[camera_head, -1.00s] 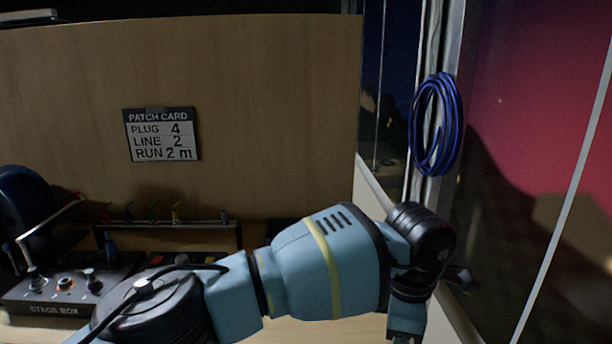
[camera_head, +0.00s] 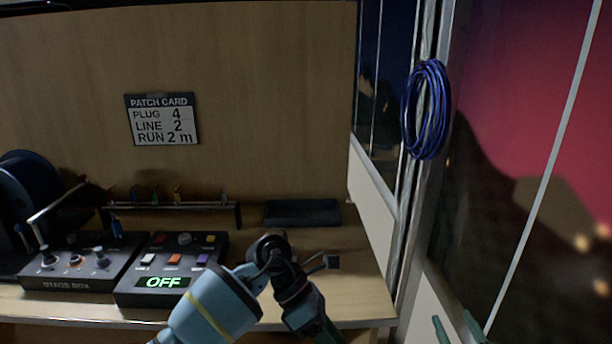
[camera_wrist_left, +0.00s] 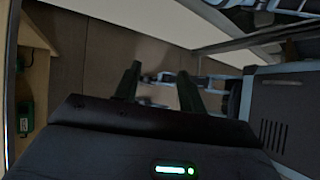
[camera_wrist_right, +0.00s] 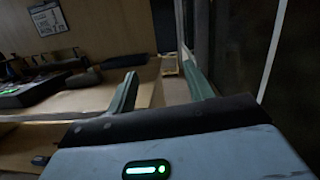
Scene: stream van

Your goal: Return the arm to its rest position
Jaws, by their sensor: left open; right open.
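The green fingertips of my right gripper (camera_head: 455,331) show at the bottom right, beside the window wall. In the right wrist view the right gripper (camera_wrist_right: 159,68) is open, with nothing between its fingers. In the left wrist view the left gripper (camera_wrist_left: 160,71) is open and empty.
A stage box (camera_head: 75,285), a control box (camera_head: 136,297) with a lit OFF display and a dark tray (camera_head: 302,222) stand on the desk (camera_head: 365,290). A patch card (camera_head: 162,137) hangs on the back panel. A blue cable coil (camera_head: 427,110) hangs at the right.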

